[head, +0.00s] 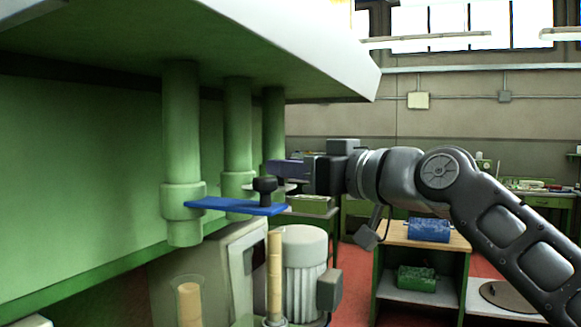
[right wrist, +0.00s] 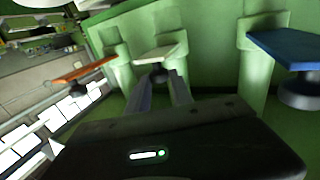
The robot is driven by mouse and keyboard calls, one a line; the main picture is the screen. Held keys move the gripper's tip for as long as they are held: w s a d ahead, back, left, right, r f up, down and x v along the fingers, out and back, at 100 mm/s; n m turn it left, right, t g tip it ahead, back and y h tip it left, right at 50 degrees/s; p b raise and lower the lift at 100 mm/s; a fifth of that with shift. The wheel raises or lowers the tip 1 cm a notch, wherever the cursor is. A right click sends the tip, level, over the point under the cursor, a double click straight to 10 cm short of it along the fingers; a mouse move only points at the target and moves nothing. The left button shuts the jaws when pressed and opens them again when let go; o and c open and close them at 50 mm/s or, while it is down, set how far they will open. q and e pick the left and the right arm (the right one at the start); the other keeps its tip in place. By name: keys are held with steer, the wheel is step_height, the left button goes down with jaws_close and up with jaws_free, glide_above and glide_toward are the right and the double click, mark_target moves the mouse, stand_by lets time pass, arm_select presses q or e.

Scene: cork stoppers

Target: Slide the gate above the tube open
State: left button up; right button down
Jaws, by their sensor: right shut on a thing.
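Three green pipes hang under the machine, each with a slide gate. The blue gate (head: 235,206) on the nearest pipe has a black knob (head: 264,185); it also shows at the right of the right wrist view (right wrist: 290,48). The white gate (right wrist: 160,53) is on the middle pipe, and an orange gate (right wrist: 84,70) is on the far one. My right gripper (head: 288,168) is shut on the white gate's dark knob (right wrist: 158,74), between its fingertips. A clear tube with cork in it (head: 189,298) stands low under the nearest pipe. My left gripper is out of view.
A tall cork-coloured column (head: 275,270) stands below the blue gate's outer end, beside a grey motor (head: 304,262). The machine's overhanging top (head: 280,45) is above the gates.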

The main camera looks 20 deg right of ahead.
stand_by(0.3)
steer(key=s+d, duration=0.1)
steer(key=s+d+b, duration=0.1)
steer(key=s+d, duration=0.1)
steer(key=shift+s+d, duration=0.1)
steer(key=shift+s, duration=0.15)
steer(key=c, duration=1.6)
jaws_free()
steer(key=o, duration=0.3)
steer(key=shift+s+d, duration=0.2)
steer(key=shift+o, duration=0.9)
steer(key=shift+w+a, duration=0.1)
steer(key=shift+a, duration=0.05)
steer(key=b+v, duration=0.2)
steer(key=v, duration=0.5)
steer(key=shift+s, duration=0.4)
